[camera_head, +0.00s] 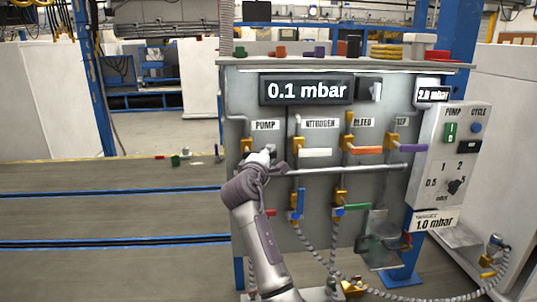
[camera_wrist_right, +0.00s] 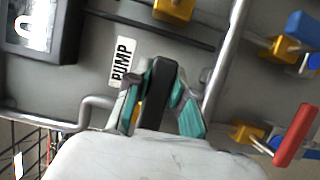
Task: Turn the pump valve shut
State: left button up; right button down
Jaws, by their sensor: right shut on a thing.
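The pump valve shows as a brass body (camera_head: 246,145) under the PUMP label (camera_head: 265,125) at the panel's left. Its black handle (camera_wrist_right: 157,92) lies between the teal-padded fingers of my right gripper (camera_wrist_right: 160,100) in the right wrist view. In the head view my right gripper (camera_head: 266,158) is at the valve, its arm reaching up from below, and covers most of the handle. The right gripper is shut on the handle. The valve's exact angle is hard to tell. My left gripper is not in view.
The display (camera_head: 305,90) reads 0.1 mbar. Valves with white (camera_head: 315,152), orange (camera_head: 367,150) and purple (camera_head: 405,148) handles stand to the right. A horizontal pipe (camera_head: 345,169) runs just below. Hoses hang lower down. Open floor lies left.

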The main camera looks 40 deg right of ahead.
jog(key=shift+f, duration=0.15)
jog(key=c, duration=1)
grip_release()
jog(key=shift+o, duration=0.2)
jog(key=v, duration=1.2)
